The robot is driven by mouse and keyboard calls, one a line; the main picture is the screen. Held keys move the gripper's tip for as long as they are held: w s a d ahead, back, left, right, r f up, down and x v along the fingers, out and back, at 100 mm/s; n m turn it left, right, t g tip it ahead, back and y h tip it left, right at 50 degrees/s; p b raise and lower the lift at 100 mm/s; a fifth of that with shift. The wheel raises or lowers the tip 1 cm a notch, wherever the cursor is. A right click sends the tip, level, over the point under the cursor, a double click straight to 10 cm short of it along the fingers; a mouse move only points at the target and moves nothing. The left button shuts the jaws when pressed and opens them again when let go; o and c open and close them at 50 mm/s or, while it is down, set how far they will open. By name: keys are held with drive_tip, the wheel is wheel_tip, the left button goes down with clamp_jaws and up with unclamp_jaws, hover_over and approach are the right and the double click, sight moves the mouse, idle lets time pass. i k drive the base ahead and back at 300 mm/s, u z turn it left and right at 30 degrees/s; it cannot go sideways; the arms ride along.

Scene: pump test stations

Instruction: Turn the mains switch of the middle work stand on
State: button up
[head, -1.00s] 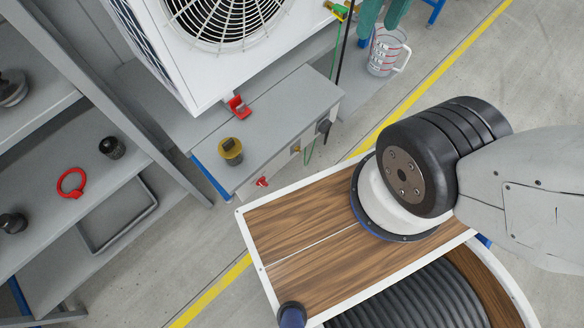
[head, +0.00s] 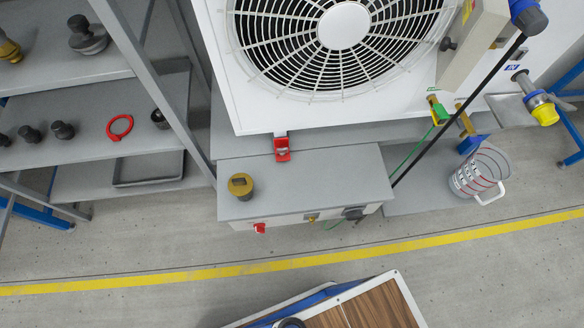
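A work stand shows in the head view with a grey box (head: 310,178) on its front, below a large white fan unit (head: 225,85). A small red switch (head: 260,228) sits on the left part of the box's front face. It is seen steeply from above, so I cannot tell its on or off position. Whether this is the middle stand cannot be told from this view. My gripper is not in view.
A yellow-topped cylinder (head: 241,186) stands on the box and a red clip (head: 282,149) behind it. A measuring jug (head: 480,176) is at right. Shelves with a red ring (head: 120,127) are at left.

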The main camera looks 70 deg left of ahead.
sight(260, 228)
drive_tip(key=z, duration=0.1)
drive_tip(key=k, duration=1.45)
drive_tip(key=u, duration=2.45)
